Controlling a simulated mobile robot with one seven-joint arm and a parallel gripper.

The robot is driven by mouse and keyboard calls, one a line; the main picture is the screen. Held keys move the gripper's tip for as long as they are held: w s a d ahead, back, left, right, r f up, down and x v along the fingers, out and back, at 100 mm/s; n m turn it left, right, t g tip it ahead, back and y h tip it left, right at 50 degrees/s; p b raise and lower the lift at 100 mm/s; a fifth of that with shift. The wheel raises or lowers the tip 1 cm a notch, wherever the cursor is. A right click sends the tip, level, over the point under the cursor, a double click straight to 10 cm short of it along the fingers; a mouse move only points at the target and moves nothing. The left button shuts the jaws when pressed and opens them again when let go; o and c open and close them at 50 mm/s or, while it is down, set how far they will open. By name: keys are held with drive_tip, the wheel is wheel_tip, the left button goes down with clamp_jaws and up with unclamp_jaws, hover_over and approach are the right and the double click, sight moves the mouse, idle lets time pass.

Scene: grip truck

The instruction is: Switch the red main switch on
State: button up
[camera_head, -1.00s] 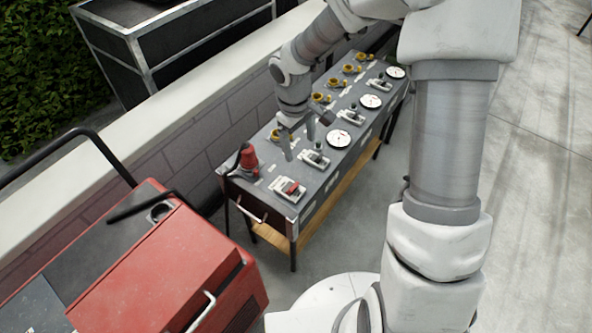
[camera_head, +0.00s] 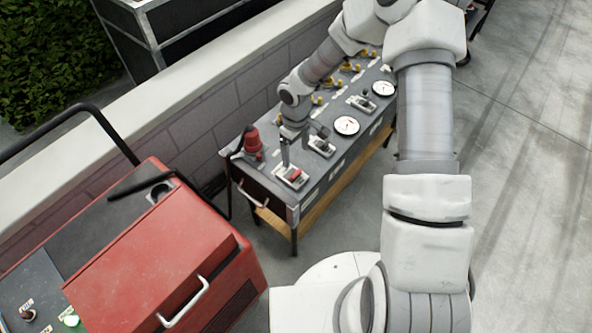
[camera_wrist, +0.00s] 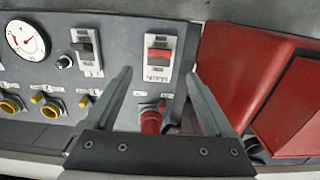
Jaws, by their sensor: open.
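The red main switch (camera_wrist: 159,54) sits in a light plate on the grey panel, between and beyond my gripper's fingers in the wrist view. In the head view the red switch (camera_head: 294,174) is at the near end of the panel. My gripper (camera_wrist: 158,80) is open and empty, its two fingers apart. In the head view my gripper (camera_head: 296,151) hangs over the panel's near end, close to the switch; I cannot tell whether it touches. A red plug (camera_wrist: 151,121) shows below the switch in the wrist view.
The panel table (camera_head: 268,189) also carries a black switch (camera_wrist: 86,50), a dial (camera_wrist: 25,40) and several yellow sockets. A red generator (camera_head: 150,262) stands at the left. A low wall (camera_head: 205,100) runs behind the table. Bare floor (camera_head: 530,200) lies at the right.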

sight(296, 172)
wheel_tip(296, 172, down, 10)
drive_tip(key=shift+r+b, duration=0.2)
drive_tip(key=shift+b, duration=0.15)
